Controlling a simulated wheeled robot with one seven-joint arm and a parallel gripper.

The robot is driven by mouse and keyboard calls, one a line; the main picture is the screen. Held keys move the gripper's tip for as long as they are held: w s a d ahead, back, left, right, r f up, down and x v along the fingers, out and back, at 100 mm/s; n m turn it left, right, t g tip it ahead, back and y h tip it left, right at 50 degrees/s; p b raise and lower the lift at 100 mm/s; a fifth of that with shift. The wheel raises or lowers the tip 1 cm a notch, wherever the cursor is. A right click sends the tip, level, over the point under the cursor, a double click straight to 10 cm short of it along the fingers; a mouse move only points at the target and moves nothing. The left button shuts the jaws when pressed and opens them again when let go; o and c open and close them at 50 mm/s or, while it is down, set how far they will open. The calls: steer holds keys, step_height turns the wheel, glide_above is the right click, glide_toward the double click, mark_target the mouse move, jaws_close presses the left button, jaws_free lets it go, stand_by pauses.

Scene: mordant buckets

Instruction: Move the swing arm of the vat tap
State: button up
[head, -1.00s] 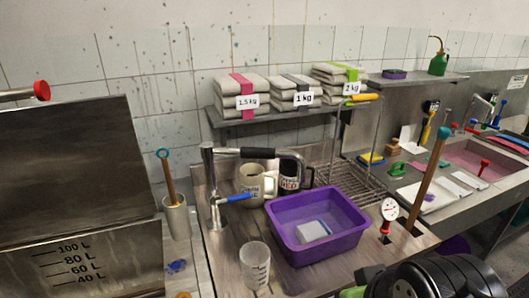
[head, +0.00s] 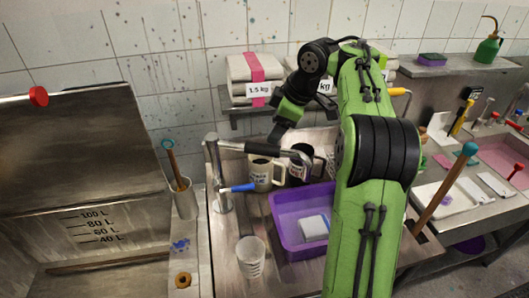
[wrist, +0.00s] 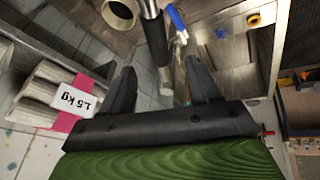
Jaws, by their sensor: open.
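The vat tap is a metal post (head: 219,178) with a blue lever (head: 240,188). Its swing arm (head: 232,146) reaches right from the top of the post, with a black sleeve (head: 262,148) and a bent outer end. My gripper (head: 275,136) is above and behind the swing arm, fingers pointing down, open and empty. In the wrist view the sleeve (wrist: 157,42) shows in the gap between the open fingers of my gripper (wrist: 160,84). The sleeve looks apart from both fingers. The blue lever (wrist: 177,22) is beyond.
Two mugs (head: 262,172) stand under the swing arm. A purple basin (head: 290,245) is in front, partly hidden by my arm. A shelf (head: 238,112) with labelled bags is close behind my gripper. The marked vat (head: 55,225) is at left, a beaker (head: 250,258) in front.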

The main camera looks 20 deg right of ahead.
mark_target(265, 146)
steer(key=b+x, duration=0.1)
steer(key=x, duration=0.4)
steer(key=b+x, duration=0.2)
steer(key=x, duration=0.3)
steer(key=shift+w+d, duration=0.1)
steer(key=shift+d, duration=0.1)
steer(key=shift+r, duration=0.1)
steer(key=shift+c, duration=0.2)
jaws_close()
